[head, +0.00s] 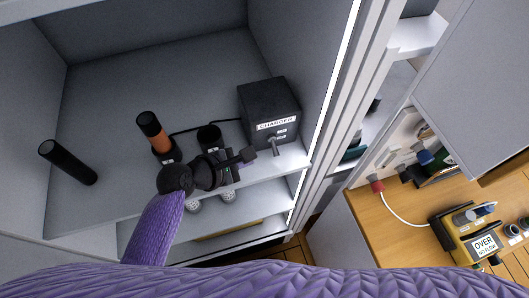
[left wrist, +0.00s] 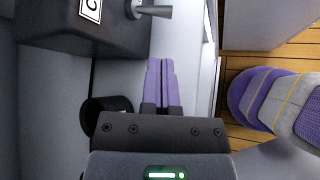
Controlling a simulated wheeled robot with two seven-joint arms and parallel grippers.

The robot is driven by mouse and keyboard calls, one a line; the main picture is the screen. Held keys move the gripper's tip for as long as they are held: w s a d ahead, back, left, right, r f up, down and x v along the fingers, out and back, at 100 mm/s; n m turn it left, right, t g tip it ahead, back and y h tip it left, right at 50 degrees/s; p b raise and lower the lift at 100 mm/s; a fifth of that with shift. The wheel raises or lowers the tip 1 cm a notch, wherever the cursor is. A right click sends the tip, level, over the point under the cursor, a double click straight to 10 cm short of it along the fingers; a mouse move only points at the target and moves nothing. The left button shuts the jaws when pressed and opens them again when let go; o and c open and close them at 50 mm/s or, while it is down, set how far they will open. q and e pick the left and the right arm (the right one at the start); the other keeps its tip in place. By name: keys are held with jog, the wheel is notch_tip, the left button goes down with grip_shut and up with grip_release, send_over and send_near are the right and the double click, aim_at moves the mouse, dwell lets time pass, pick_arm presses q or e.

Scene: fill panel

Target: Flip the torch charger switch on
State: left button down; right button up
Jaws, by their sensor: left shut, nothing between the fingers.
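The torch charger (head: 268,112), a black box labelled CHARGER, stands on the cabinet shelf. Its grey lever switch (head: 275,146) sticks out of the front face below small labels. In the left wrist view, the charger (left wrist: 60,25) is at the top left and the switch lever (left wrist: 152,11) points right. My left gripper (head: 233,170) is at the shelf's front edge, left of and below the switch. Its purple fingers (left wrist: 160,66) are shut, empty and apart from the lever. I cannot tell the lever's set position. My right gripper is not in view.
An orange and black torch (head: 152,130) stands left of the gripper in a dark holder. An empty black cup (head: 209,136) is behind the gripper. Another black torch (head: 68,162) is at far left. The cabinet's right frame (head: 340,85) stands close beside the charger.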

aim_at(266, 162)
pick_arm(q)
jog(key=b+x, duration=0.2)
jog(key=x, duration=0.4)
jog(key=shift+w+f, duration=0.1)
jog(key=shift+f, duration=0.2)
jog(key=shift+w+d+f, duration=0.2)
jog(key=shift+w+d, duration=0.1)
jog(key=shift+d, duration=0.15)
jog(key=shift+r, duration=0.1)
jog(key=shift+s+r+g+p, duration=0.1)
jog(key=shift+g+p, duration=0.3)
jog(key=shift+p, duration=0.1)
jog(key=shift+r+n, duration=0.1)
jog(key=shift+n, duration=0.2)
